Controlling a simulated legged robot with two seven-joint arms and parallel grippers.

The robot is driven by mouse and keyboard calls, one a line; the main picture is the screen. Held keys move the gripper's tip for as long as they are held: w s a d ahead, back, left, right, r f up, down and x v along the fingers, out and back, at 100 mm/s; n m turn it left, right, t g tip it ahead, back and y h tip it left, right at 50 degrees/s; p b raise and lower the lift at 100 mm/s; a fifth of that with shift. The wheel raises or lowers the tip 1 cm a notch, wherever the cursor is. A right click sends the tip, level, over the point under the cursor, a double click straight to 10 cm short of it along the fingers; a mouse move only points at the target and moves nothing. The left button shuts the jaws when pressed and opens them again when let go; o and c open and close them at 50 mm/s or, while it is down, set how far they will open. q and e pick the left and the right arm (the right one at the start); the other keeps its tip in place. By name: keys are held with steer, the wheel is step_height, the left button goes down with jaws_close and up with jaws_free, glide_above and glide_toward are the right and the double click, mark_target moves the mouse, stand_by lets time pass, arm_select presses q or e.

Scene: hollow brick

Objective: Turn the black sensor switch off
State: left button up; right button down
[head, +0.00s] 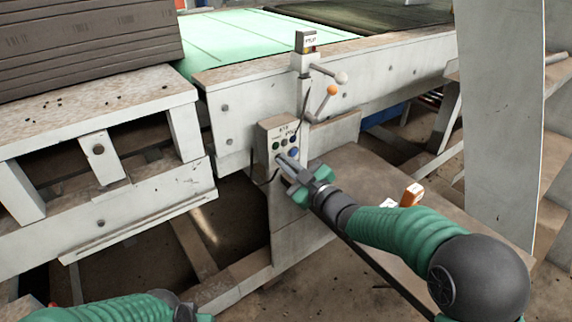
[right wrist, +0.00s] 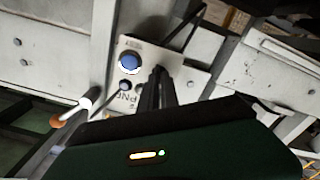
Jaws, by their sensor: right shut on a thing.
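A small control box (head: 268,135) with green and blue buttons is mounted on the white frame, in the middle of the head view. The right wrist view shows its panel close up, with a large blue button (right wrist: 130,62) and small round fittings beside it. My right gripper (head: 281,160) is at the lower part of this panel, its narrow fingers closed together against it. The fingertips also show in the right wrist view (right wrist: 157,75). The black switch between them is hidden by the fingers. My left gripper (head: 194,316) is partly cut off at the bottom edge, its fingers unseen.
A small labelled box (head: 306,42) tops the post. An orange-handled object (head: 411,195) lies near my right forearm. A white upright (head: 497,120) stands right.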

steer(key=shift+f, duration=0.2)
steer(key=c, duration=1.6)
jaws_free()
steer(key=shift+r, duration=0.1)
steer(key=shift+s+d, duration=0.1)
steer(key=shift+s, duration=0.05)
steer(key=p+v, duration=0.3)
steer(key=v, duration=1.3)
steer(key=shift+s+d, duration=0.2)
steer(key=shift+s, duration=0.05)
